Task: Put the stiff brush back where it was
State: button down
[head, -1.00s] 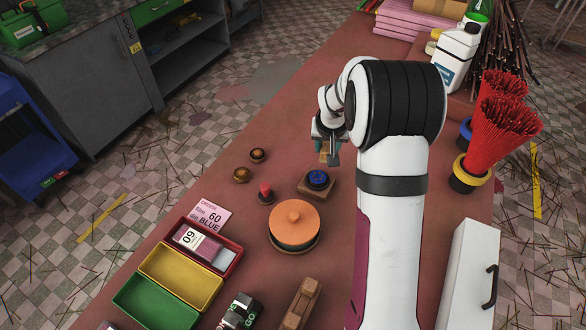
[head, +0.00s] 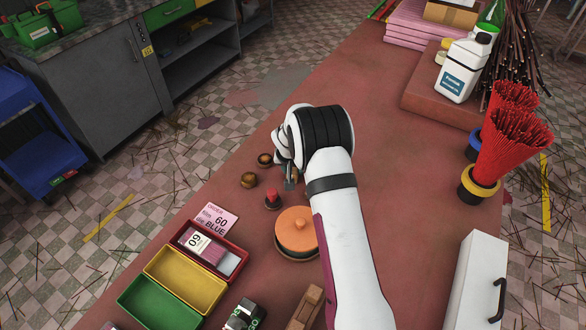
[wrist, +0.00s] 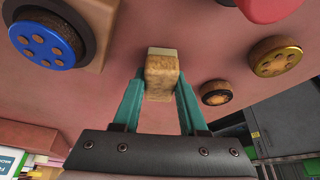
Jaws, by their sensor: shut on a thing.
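The stiff brush, a small tan block with a paler end (wrist: 160,70), sits between the teal fingers of my gripper (wrist: 162,84) in the wrist view. My gripper is shut on it, above the pink table; I cannot tell how high. In the head view my gripper (head: 288,184) is beyond the round orange-lidded pot, near the red-topped piece (head: 272,198), and the brush is mostly hidden by my arm.
A blue die on a wooden block (wrist: 42,45) is left of the brush in the wrist view. Two brown round dies (head: 249,180) (head: 265,160) stand left of my gripper. The orange-lidded pot (head: 297,230) is nearer. The table centre beyond my arm is clear.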

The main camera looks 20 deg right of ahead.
jog(key=shift+c, duration=2.2)
grip_release()
jog(key=v, duration=1.2)
jog(key=s+a+r+g, duration=0.1)
jog(key=s+r, duration=0.2)
jog(key=s, duration=0.3)
jog(key=s+a+r+g+y, duration=0.1)
jog(key=s+r, duration=0.2)
jog(key=s, duration=0.3)
jog(key=s+a+r, duration=0.1)
jog(key=s+r, duration=0.3)
jog(key=s, duration=0.3)
jog(key=s+a+g+y, duration=0.1)
jog(key=s+a, duration=0.1)
jog(key=s, duration=0.7)
jog(key=s+a+m+g+y, duration=0.1)
jog(key=s+a, duration=0.2)
jog(key=s, duration=0.7)
jog(key=shift+y, duration=0.3)
jog(key=shift+r, duration=0.1)
